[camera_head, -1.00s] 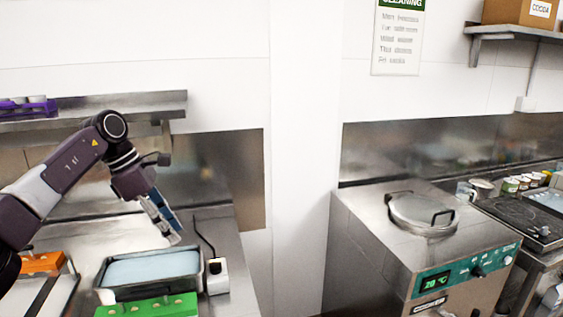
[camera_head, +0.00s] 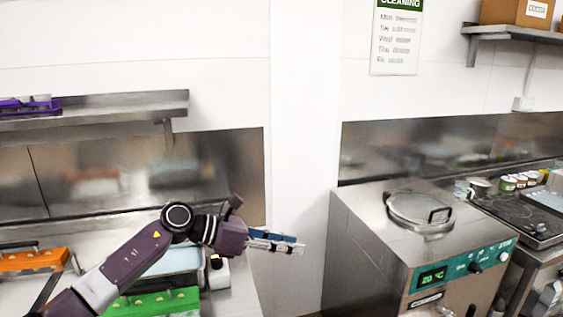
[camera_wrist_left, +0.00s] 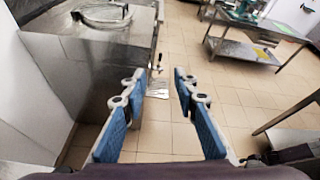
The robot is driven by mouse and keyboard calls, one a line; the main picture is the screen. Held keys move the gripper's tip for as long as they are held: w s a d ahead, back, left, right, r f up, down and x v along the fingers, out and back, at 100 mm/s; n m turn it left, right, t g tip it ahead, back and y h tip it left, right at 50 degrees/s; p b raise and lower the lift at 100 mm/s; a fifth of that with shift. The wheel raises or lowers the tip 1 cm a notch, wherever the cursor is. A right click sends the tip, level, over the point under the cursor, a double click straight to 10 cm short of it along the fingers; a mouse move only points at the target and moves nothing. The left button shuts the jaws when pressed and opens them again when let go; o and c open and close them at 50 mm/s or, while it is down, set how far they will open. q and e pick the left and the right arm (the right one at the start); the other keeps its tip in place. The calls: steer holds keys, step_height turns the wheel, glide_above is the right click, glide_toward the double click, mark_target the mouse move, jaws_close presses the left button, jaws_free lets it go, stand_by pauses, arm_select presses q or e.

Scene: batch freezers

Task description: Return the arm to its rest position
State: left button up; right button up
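My left gripper (camera_head: 288,243) is held out level toward the right, over the right end of the left counter and past the white pillar's left side. In the left wrist view its two blue-padded fingers (camera_wrist_left: 160,88) stand apart with nothing between them, and tiled floor shows beyond. The left arm (camera_head: 140,255) crosses in front of the metal tray (camera_head: 200,268) with pale blue contents and hides part of it. My right gripper is not in view.
A green holder (camera_head: 155,303) and an orange one (camera_head: 35,260) lie on the left counter, with a small white box (camera_head: 219,275) beside the tray. The batch freezer (camera_head: 370,240) stands at right. Above the counter is a metal shelf (camera_head: 110,108).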

arm_select(q)
steer(key=s+d+r+n+t+h, duration=0.2)
steer(key=d+r+n+t+h, duration=0.3)
steer(key=n, duration=0.4)
steer(key=s+a+f+n+t+y, duration=0.2)
steer(key=a+f+n+t+y, duration=0.2)
steer(key=a+f+n+y, duration=0.75)
steer(key=s+a+f+n+t+y, duration=0.4)
steer(key=a+n, duration=0.3)
steer(key=n, duration=0.9)
steer(key=s+a+f+n+g+y, duration=0.3)
steer(key=s+a+f+n+g, duration=0.3)
steer(key=s+f, duration=0.65)
steer(key=s+a+f+n+g, duration=0.1)
steer(key=s+f+n+g, duration=0.15)
steer(key=s, duration=0.65)
steer(key=s+a+f+n+g, duration=0.2)
steer(key=s+f+g, duration=0.2)
steer(key=s, duration=0.6)
step_height(320, 180, down, 32)
steer(key=s+g+b, duration=0.2)
steer(key=s+b, duration=0.1)
steer(key=b, duration=0.3)
steer(key=s+a+f+b, duration=0.2)
steer(key=s+f+b, duration=0.2)
steer(key=s+f, duration=1.2)
step_height(320, 180, down, 5)
steer(key=shift+s+a+r+m+g, duration=0.2)
steer(key=shift+s+a+m+g, duration=0.1)
steer(key=shift+m+g, duration=0.15)
